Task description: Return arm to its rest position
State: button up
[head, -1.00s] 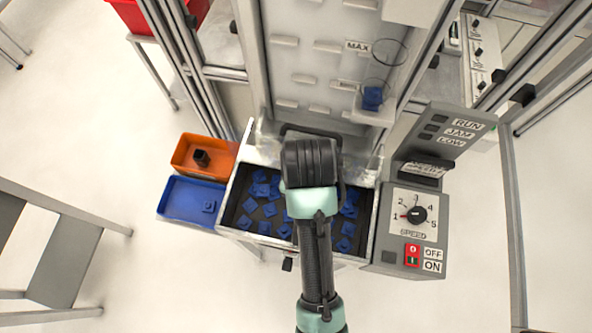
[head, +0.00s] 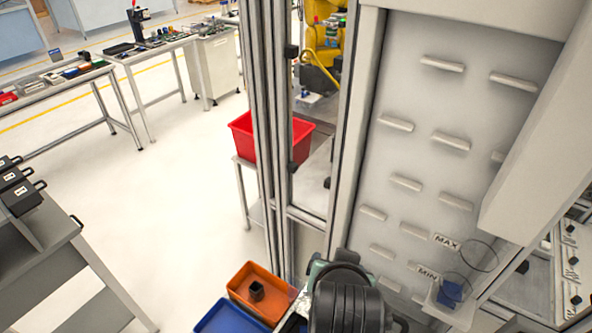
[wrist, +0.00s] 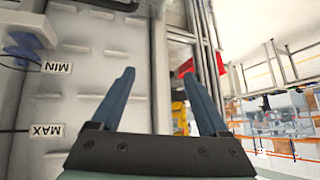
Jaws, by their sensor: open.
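My gripper (wrist: 158,95) shows in the wrist view with its two blue-grey fingers spread apart and nothing between them. It faces the pale stepped panel (wrist: 85,100) of the machine. In the head view, a black part of my arm's end shows at the bottom centre, in front of the lower part of the machine panel (head: 400,185). The fingers are hidden in the head view.
An orange bin (head: 262,277) with a black part and a blue bin (head: 228,318) lie at the bottom, left of my arm. Frame posts (head: 272,150) stand beside the panel. A red bin (head: 262,138) is behind them. Open floor lies to the left.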

jog(key=w+a+r+n+t+y, duration=0.1)
jog(key=w+a+r+t, duration=0.15)
jog(key=r, duration=0.55)
jog(key=w+a+r+n+t, duration=0.1)
jog(key=a+r+n+t, duration=0.2)
jog(key=r, duration=0.6)
jog(key=w+a+r+t+y, duration=0.15)
jog(key=r+t, duration=0.25)
jog(key=r, duration=0.4)
jog(key=s+r+t+b, duration=0.3)
jog(key=s+r, duration=0.3)
jog(key=r, duration=0.3)
jog(key=s+r+t+h+b, duration=0.1)
jog(key=s+r+t+b, duration=0.2)
jog(key=s+r+t, duration=0.3)
notch_tip(320, 180, up, 3)
jog(key=shift+s+f, duration=0.1)
jog(key=shift+s, duration=0.05)
jog(key=shift+a+t, duration=0.1)
jog(key=shift+t, duration=0.15)
